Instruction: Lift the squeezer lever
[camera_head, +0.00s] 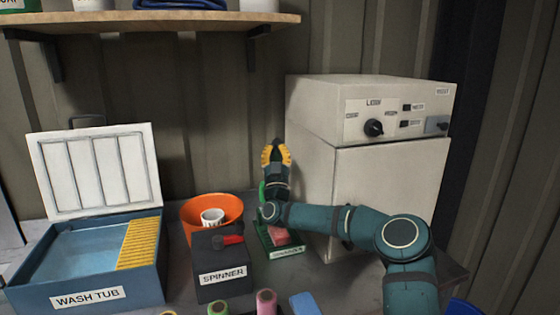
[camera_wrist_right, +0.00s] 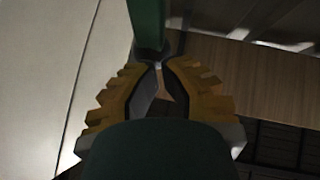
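The green squeezer (camera_head: 264,238) stands on the bench, right of the spinner and beside the pale cabinet. A reddish piece (camera_head: 279,235) shows in its lower part. My right wrist and gripper cover most of its upper part and lever. My right gripper (camera_head: 276,148) is above the squeezer, its yellow-padded fingers pointing up and away in the head view. In the right wrist view its fingertips (camera_wrist_right: 158,66) nearly meet, with nothing clearly held between them. A green bar (camera_wrist_right: 148,25), seemingly part of the squeezer, comes down right in front of the tips; contact is unclear. My left gripper is out of view.
The black spinner box (camera_head: 222,258) and orange bowl (camera_head: 228,206) stand close left of the squeezer. The blue wash tub (camera_head: 90,296) is further left. The pale cabinet (camera_head: 386,185) blocks the right side. Colored rolls (camera_head: 266,302) lie at the front. A shelf (camera_head: 150,20) hangs above.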

